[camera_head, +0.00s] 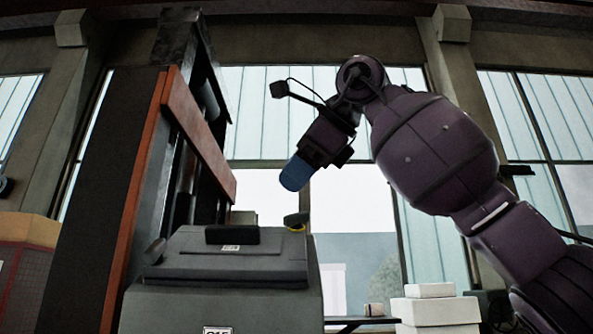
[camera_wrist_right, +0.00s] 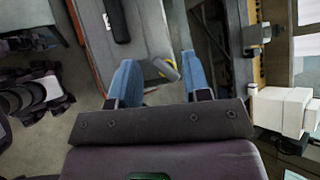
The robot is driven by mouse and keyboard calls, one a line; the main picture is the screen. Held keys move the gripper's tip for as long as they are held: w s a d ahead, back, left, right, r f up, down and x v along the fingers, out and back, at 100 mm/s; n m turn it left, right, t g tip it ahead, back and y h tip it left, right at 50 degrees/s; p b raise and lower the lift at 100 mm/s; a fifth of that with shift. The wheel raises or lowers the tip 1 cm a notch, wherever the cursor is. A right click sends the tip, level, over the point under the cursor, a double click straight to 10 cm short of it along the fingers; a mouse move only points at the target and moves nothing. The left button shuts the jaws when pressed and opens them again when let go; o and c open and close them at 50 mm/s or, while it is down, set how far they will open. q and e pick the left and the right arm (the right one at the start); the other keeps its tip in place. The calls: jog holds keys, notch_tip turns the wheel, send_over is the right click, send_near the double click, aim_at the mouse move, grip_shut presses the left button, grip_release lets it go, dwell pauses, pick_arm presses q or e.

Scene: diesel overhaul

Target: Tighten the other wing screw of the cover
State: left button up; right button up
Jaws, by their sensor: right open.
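The dark grey cover (camera_head: 230,267) sits at lower centre in the head view, with a black handle (camera_head: 232,235) on top. The knob also shows in the right wrist view (camera_wrist_right: 166,69), beyond and between the blue fingers. A small part at the cover's left end (camera_head: 155,251) may be another screw; I cannot tell. My right gripper (camera_head: 295,173) points down above the right knob, apart from it. Its fingers (camera_wrist_right: 163,82) are open and empty. My left gripper is out of view.
A tall dark frame with a red-brown bar (camera_head: 203,132) rises behind and left of the cover. White boxes (camera_head: 435,308) are stacked at lower right. The air between the right gripper and the knob looks clear.

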aim_at(295, 214)
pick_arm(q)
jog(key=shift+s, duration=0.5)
pick_arm(e)
jog(key=shift+w+d+f+n+g+h, duration=0.1)
jog(key=shift+w+f+n+g+h, duration=0.2)
jog(key=shift+n+g, duration=0.75)
jog(key=shift+w+a+f+n+g+h, duration=0.15)
jog(key=shift+f+n+g+h, duration=0.3)
jog(key=shift+n, duration=1.1)
jog(key=shift+w+d+f+n+g+h, duration=0.15)
jog(key=shift+w+f+n+g+h, duration=0.15)
jog(key=shift+n+g, duration=0.8)
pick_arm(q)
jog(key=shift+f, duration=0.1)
pick_arm(e)
jog(key=shift+w+f, duration=1.2)
jog(key=shift+f, duration=0.3)
